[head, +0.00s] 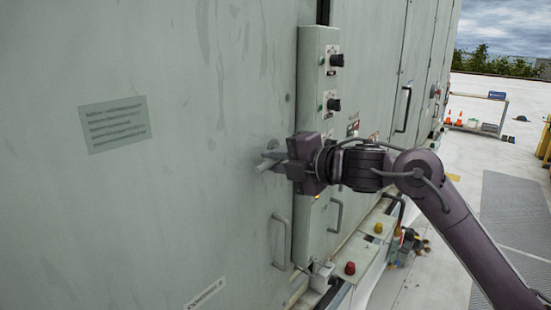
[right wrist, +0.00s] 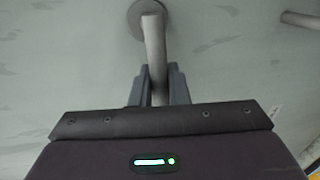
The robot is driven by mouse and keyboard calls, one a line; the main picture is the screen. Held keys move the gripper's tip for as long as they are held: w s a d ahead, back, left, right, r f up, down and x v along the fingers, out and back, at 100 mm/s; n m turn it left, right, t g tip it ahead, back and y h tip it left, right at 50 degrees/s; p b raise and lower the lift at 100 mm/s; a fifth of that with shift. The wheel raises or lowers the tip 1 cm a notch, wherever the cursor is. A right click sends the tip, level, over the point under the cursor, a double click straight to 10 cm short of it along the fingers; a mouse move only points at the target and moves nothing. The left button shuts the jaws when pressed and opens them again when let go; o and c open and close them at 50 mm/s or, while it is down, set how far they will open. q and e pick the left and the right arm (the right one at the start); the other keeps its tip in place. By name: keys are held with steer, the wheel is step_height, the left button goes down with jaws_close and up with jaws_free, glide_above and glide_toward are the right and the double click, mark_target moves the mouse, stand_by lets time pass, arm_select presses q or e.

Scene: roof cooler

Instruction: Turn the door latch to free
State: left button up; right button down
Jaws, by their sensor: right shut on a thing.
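The door latch is a grey metal lever on a round base, set on a large pale green door (head: 190,90). In the right wrist view the latch (right wrist: 154,45) runs from its base down between my fingers. My right gripper (head: 268,160) is shut on the latch lever; it also shows in the right wrist view (right wrist: 159,85). In the head view the fingers hide much of the latch, and a short end of the lever shows at the fingertips. My left gripper is not in view.
A control box (head: 318,75) with black knobs stands right of the latch. A door handle (head: 280,243) is below. A ledge with a red button (head: 350,268) juts out at lower right. The roof floor beyond is mostly open, with a cart (head: 490,112) far off.

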steer(key=shift+r+m, duration=0.4)
steer(key=shift+m, duration=0.1)
steer(key=c, duration=1.5)
jaws_free()
steer(key=shift+w, duration=0.1)
steer(key=shift+o, duration=0.2)
steer(key=shift+f, duration=0.1)
steer(key=shift+s+d, duration=0.2)
steer(key=shift+d, duration=0.05)
steer(key=b+v, duration=0.3)
steer(key=v, duration=0.4)
steer(key=shift+d, duration=0.15)
